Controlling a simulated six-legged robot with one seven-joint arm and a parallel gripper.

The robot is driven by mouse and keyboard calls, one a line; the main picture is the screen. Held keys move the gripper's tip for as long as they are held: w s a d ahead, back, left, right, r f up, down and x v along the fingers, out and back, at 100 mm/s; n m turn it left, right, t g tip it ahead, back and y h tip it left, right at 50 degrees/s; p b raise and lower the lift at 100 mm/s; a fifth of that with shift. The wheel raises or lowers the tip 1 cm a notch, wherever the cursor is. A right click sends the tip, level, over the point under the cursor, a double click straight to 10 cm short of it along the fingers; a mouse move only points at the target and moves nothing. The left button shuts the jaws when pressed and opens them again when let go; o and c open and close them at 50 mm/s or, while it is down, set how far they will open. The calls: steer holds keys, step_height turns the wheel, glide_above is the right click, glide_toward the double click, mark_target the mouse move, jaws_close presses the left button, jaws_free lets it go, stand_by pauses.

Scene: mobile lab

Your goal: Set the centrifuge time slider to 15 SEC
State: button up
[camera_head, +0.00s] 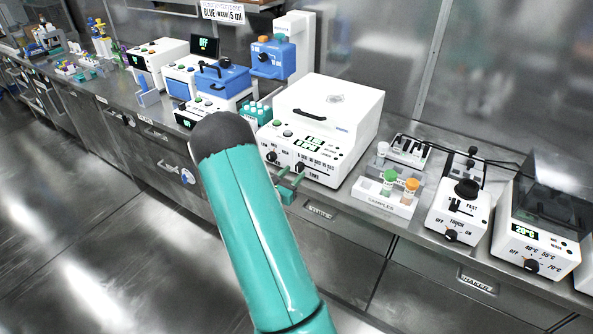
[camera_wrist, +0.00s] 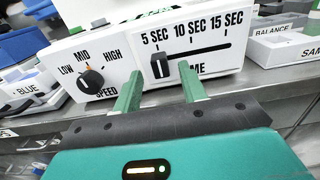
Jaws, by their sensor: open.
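The centrifuge (camera_head: 325,115) is a white box with a black lid handle and a green lit display, standing on the steel counter. Its time slider (camera_wrist: 160,66) is a dark knob at the left end of a horizontal slot, below the 5 SEC mark; the 15 SEC mark (camera_wrist: 227,23) is at the slot's right end. My gripper (camera_wrist: 158,80) is open, in front of the panel. Its two green fingers stand either side of the slider, left and right, with a gap; contact cannot be told. It also shows in the head view (camera_head: 290,180), close to the panel's lower edge.
Left of the slider is the speed dial (camera_wrist: 91,79). A samples rack (camera_head: 385,195) with tubes stands right of the centrifuge, with a vortex-like device (camera_head: 460,212) and a heater (camera_head: 535,240) beyond. The counter edge runs below the panel.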

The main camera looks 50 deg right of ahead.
mark_target(297, 169)
steer(key=shift+w+d, duration=0.15)
steer(key=shift+d, duration=1.35)
jaws_close()
